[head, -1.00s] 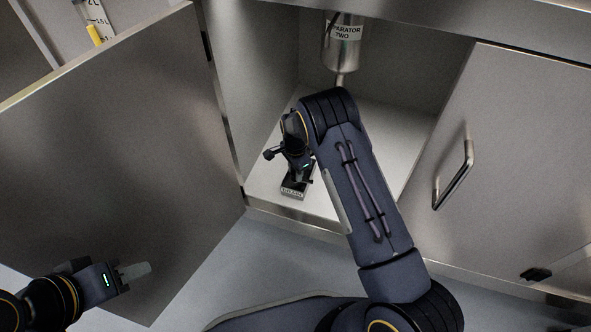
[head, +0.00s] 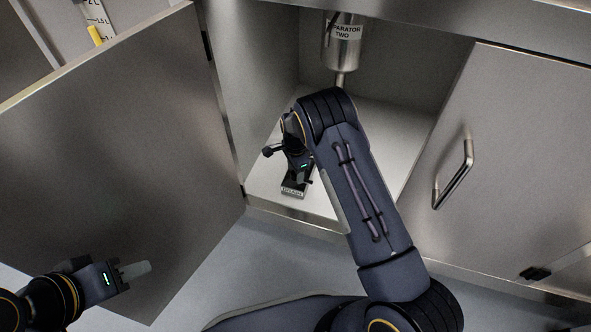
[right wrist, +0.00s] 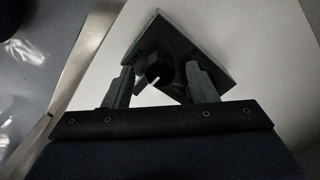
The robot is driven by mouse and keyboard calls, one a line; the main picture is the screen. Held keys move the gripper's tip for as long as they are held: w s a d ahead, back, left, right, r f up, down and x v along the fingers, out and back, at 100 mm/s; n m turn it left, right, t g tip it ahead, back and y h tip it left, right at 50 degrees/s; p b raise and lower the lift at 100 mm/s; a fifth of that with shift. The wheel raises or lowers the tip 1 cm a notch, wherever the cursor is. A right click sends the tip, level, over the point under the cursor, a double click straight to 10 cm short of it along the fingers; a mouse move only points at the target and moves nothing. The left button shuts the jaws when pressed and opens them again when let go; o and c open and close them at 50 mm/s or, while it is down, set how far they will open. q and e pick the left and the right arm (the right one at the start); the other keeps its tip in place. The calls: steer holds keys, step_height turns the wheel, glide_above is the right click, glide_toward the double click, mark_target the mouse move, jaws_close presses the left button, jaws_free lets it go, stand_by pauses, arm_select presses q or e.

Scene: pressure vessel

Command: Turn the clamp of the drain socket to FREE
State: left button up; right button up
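The drain socket (head: 293,190) is a dark plate with a small label on the floor of the open cabinet. In the right wrist view the dark square plate (right wrist: 212,57) carries a round black clamp knob (right wrist: 159,68) with a pale mark. My right gripper (right wrist: 160,75) is open, with one finger on each side of the knob; gaps seem to show between fingers and knob, and contact cannot be made out. In the head view my right arm hides most of the socket. My left gripper (head: 135,270) is away from the socket, its finger opening unclear.
A steel vessel (head: 343,50) labelled SEPARATOR TWO hangs above the socket, with a pipe below it. An open door (head: 110,150) stands left of the cabinet. A closed door with a handle (head: 455,178) is at the right. The white cabinet floor (head: 385,140) is otherwise clear.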

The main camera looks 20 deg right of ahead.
step_height(320, 180, up, 8)
steer(key=p, duration=0.3)
steer(key=shift+f, duration=0.1)
stand_by(0.3)
stand_by(0.3)
